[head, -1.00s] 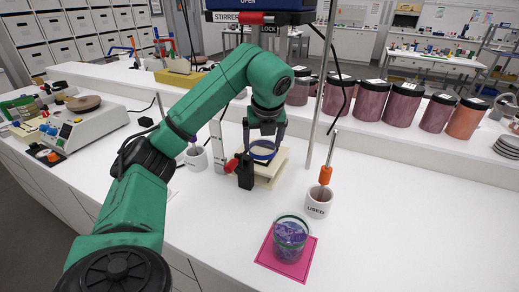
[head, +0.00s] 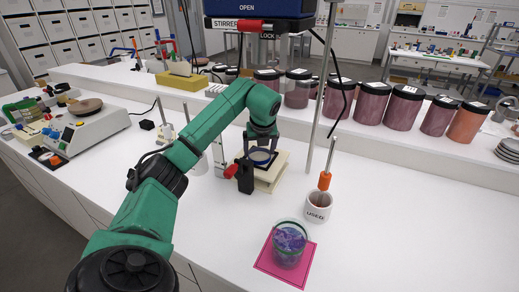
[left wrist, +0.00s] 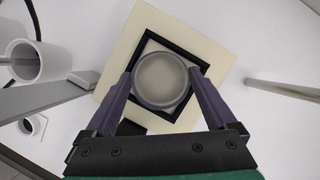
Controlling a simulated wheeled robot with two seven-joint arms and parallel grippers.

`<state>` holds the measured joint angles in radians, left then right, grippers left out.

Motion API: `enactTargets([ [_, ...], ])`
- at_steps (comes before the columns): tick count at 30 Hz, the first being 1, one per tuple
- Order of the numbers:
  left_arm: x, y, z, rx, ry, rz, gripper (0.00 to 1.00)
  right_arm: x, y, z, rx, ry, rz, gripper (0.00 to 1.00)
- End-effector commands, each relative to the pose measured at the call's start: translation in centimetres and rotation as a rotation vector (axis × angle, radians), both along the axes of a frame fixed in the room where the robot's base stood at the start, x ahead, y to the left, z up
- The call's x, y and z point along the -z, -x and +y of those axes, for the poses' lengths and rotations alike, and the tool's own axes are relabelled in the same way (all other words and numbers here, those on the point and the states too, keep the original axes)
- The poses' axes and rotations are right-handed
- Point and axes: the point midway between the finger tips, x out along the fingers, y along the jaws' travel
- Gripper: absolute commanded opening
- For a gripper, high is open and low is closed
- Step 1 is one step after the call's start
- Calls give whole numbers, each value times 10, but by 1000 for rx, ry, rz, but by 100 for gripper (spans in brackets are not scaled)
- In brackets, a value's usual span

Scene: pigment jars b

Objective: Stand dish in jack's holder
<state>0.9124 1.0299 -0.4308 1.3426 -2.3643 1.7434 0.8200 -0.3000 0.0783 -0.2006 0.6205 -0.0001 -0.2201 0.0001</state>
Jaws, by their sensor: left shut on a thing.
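My left gripper (head: 262,149) is shut on a round shallow dish (head: 260,157), with one finger on each side of it. In the left wrist view the dish (left wrist: 162,80) is greyish and translucent, and the gripper (left wrist: 162,88) has it between its dark fingers. The jack's holder is a black square frame (left wrist: 195,58) on a cream top plate (left wrist: 122,84). The dish shows inside the frame's outline. I cannot tell whether it touches the plate. The jack (head: 268,181) has a red knob at its left. My right gripper is out of view.
A stand rod (head: 318,110) rises right of the jack, below a stirrer (head: 258,9). A white pot marked USED (head: 318,211) and a glass beaker (head: 289,243) on a pink mat (head: 266,266) stand at front right. Lidded jars (head: 368,102) line the back shelf.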

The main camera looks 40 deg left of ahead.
Motion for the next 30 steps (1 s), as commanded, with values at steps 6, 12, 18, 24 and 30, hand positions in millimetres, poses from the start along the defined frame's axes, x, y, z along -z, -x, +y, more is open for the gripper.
enactTargets([
  [6,2,0,0,0,0,0,100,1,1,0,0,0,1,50],
  [12,0,0,0,0,0,0,100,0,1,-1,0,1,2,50],
  [18,-30,6,-9,1,-2,-7,100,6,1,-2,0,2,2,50],
  [24,-64,16,-21,1,0,-3,100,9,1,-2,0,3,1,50],
  [30,-70,18,-23,0,0,1,100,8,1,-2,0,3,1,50],
])
